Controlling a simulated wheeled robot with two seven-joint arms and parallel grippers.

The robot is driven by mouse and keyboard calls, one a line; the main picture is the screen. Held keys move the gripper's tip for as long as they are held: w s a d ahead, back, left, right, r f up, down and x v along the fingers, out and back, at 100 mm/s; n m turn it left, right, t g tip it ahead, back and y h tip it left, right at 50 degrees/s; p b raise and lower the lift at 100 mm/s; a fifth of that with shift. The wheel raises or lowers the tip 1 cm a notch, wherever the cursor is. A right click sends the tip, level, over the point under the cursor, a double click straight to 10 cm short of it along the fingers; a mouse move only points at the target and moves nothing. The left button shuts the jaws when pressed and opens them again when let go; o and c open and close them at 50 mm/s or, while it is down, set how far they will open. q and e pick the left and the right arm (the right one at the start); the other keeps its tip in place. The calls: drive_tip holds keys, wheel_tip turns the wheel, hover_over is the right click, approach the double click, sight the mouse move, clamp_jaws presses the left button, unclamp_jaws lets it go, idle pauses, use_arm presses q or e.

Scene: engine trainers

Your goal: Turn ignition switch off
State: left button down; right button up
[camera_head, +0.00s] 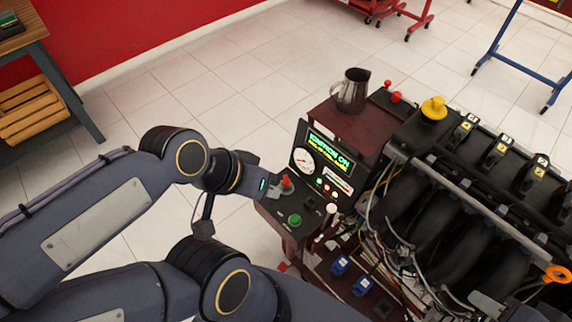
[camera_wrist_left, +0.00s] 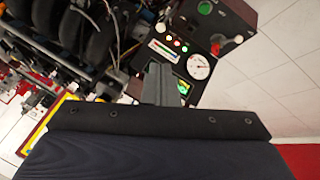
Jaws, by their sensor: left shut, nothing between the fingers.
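The engine trainer's control box has an upright panel (camera_head: 322,160) with a round white gauge and a screen reading "IGNITION ON" (camera_head: 329,148). A red knob (camera_head: 286,182) and a green button (camera_head: 295,219) sit on the ledge before it. I cannot tell which control is the ignition switch. My left gripper (camera_head: 274,188) is shut and empty, right beside the red knob; I cannot tell whether it touches. In the left wrist view its fingers (camera_wrist_left: 160,84) overlap part of the panel, and the red knob (camera_wrist_left: 238,39) shows to their upper right. My right gripper is out of view.
A metal jug (camera_head: 351,91) stands on the box top behind the panel. The engine (camera_head: 450,190) with cables and hoses fills the right. Blue connectors (camera_head: 340,264) sit at the front. My right arm lies low in front.

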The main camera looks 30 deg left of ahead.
use_arm(q)
drive_tip(key=w+a+f+n+g+y+b, duration=0.15)
drive_tip(key=w+a+f+g, duration=0.25)
drive_tip(key=w+a, duration=0.7)
drive_tip(key=w+a+f+n+g+b, duration=0.1)
drive_tip(key=w+a+f+g, duration=0.1)
drive_tip(key=w+f, duration=0.4)
drive_tip(key=w+a+f+g+y+b, duration=0.1)
drive_tip(key=w+a+f+g, duration=0.1)
drive_tip(key=w+a+f, duration=0.2)
drive_tip(key=w+f, duration=0.3)
drive_tip(key=f, duration=0.4)
drive_tip(key=shift+n+b, duration=0.35)
drive_tip(key=shift+b, duration=0.05)
